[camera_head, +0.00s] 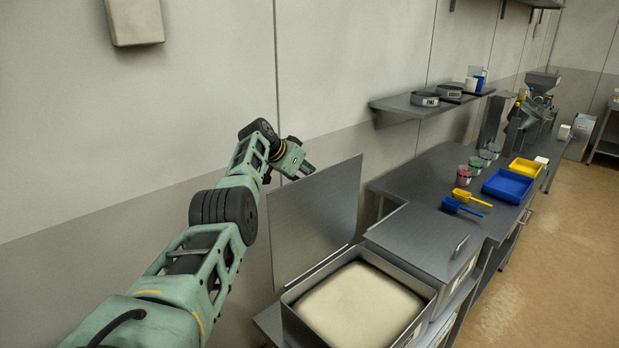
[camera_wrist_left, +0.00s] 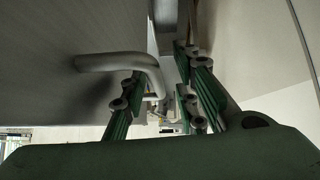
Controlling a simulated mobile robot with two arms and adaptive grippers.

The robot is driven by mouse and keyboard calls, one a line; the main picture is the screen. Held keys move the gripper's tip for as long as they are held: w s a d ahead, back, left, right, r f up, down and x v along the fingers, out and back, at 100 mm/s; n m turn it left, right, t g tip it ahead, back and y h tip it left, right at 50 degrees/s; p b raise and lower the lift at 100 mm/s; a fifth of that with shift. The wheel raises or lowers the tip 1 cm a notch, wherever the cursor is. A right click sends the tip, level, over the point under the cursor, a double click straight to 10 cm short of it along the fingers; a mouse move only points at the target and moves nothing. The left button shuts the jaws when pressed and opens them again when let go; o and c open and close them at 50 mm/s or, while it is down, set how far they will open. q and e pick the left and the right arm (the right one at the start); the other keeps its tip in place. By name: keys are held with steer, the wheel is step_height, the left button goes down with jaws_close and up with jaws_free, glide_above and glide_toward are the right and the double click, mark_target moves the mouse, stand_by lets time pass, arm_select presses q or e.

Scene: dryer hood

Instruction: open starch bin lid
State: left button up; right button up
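The starch bin (camera_head: 290,322) is an open metal box at the bottom centre of the head view, filled with pale powder (camera_head: 360,305). Its flat grey lid (camera_head: 318,215) stands up steeply along the wall side of the bin. My left gripper (camera_head: 300,158) is at the lid's upper left edge, on the wall side. In the left wrist view, the lid's bent metal handle (camera_wrist_left: 122,64) reaches between the fingers (camera_wrist_left: 163,105). The fingers look apart, with a gap beside the handle. My right gripper is not in view.
A second bin with a shut lid (camera_head: 425,240) and handle stands right behind. The workbench (camera_head: 425,185) holds blue and yellow scoops, a blue tray (camera_head: 508,186), a yellow tray (camera_head: 525,168) and small tubs. A wall shelf (camera_head: 425,107) hangs above. The floor at right is clear.

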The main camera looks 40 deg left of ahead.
arm_select(q)
steer(key=v, duration=1.2)
stand_by(0.7)
